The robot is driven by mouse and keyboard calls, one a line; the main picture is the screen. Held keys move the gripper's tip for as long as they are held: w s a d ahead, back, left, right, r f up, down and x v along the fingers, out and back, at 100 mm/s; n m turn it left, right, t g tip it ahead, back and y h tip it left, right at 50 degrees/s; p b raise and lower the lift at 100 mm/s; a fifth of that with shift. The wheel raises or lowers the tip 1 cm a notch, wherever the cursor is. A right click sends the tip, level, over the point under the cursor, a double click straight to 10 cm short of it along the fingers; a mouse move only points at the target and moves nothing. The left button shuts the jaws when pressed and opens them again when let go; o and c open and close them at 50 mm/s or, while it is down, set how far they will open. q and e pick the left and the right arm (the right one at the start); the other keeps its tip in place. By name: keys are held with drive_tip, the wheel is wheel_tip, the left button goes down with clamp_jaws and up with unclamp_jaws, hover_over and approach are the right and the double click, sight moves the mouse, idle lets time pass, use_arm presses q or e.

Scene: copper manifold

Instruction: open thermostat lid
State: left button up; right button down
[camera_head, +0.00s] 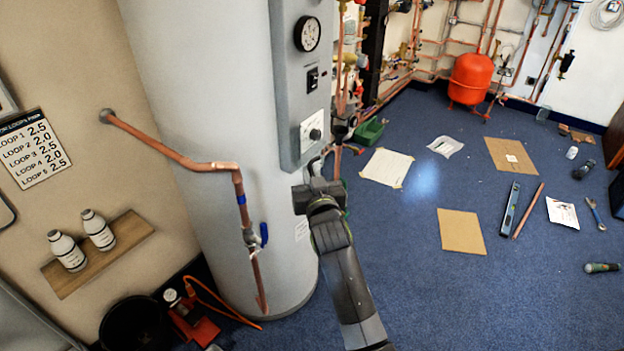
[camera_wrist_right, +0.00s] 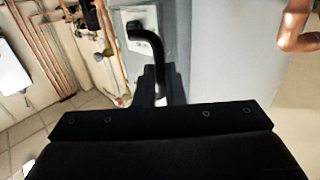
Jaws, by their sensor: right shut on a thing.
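The white thermostat plate (camera_head: 312,130) with a small dark knob is on the grey panel of the tall tank. In the right wrist view a white plate (camera_wrist_right: 128,18) shows at the top, with a black bent piece (camera_wrist_right: 152,42) running from its face down between my fingers. My right gripper (camera_head: 315,180) is just below the grey panel, close to the tank; its fingertips also show in the right wrist view (camera_wrist_right: 159,94). It is shut on the black bent piece. I cannot tell whether that piece is part of the lid. My left gripper is not in view.
The grey panel (camera_head: 290,88) also carries a round gauge (camera_head: 307,34) and a black switch (camera_head: 312,79). A copper pipe (camera_head: 190,163) with a blue valve lever (camera_head: 264,235) runs in front of the tank (camera_head: 215,70). Cardboard sheets and tools lie on the blue floor at right.

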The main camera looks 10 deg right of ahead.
drive_tip(key=shift+r, duration=0.35)
drive_tip(key=c, duration=2)
unclamp_jaws()
drive_tip(key=o, duration=0.5)
drive_tip(key=shift+w+f, duration=0.25)
drive_tip(key=shift+f, duration=0.05)
drive_tip(key=shift+s+f, duration=0.1)
drive_tip(key=shift+s, duration=0.1)
